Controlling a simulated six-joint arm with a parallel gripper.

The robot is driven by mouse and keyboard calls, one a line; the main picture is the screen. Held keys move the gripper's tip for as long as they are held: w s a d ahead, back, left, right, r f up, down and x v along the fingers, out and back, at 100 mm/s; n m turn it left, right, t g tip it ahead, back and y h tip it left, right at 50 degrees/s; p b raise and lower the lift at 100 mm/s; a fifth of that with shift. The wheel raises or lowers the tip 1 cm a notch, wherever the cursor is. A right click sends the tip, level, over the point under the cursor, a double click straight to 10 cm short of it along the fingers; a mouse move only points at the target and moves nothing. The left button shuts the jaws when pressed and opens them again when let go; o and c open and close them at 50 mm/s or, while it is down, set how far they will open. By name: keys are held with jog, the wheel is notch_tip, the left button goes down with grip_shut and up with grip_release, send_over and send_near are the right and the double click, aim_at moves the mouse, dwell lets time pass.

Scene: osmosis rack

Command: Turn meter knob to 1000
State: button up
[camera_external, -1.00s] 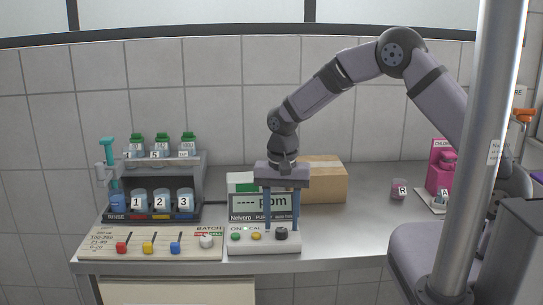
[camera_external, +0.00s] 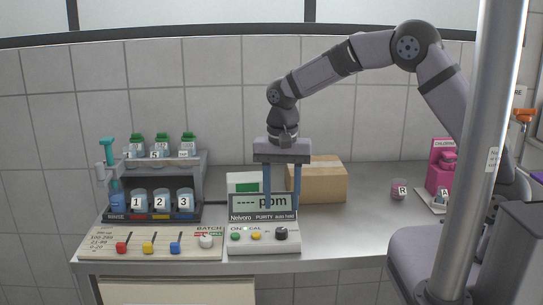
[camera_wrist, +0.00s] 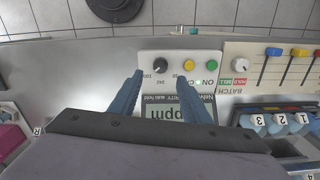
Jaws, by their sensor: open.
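The purity meter (camera_external: 246,243) stands near the front edge of the counter, its display reading "---- ppm". Its black knob (camera_external: 281,232) is at the right of its front panel, beside a yellow and a green button. In the wrist view the knob (camera_wrist: 160,66) shows a white pointer line and small scale marks, too small to read fully. My gripper (camera_external: 282,208) is open and empty, pointing down over the meter. In the wrist view its two blue fingers (camera_wrist: 158,80) are spread, with the knob between and slightly beyond their tips, not touched.
A slider panel (camera_external: 140,244) with red, yellow and blue sliders and a white knob lies to the left. Behind it stands a rack (camera_external: 205,180) with numbered cups and green-capped bottles. A cardboard box (camera_external: 325,182) is behind the meter. The counter to the right is mostly clear.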

aim_at(282, 230)
jog(key=shift+s+d+n, duration=0.15)
jog(key=shift+s+n, duration=0.05)
jog(key=shift+n, duration=0.3)
jog(key=shift+f+n, duration=0.1)
jog(key=shift+n, duration=0.6)
jog(key=n, duration=0.5)
jog(key=shift+w+f, duration=0.1)
jog(key=shift+f, duration=0.1)
jog(key=shift+f+p, duration=1.1)
jog(key=shift+f, duration=2.45)
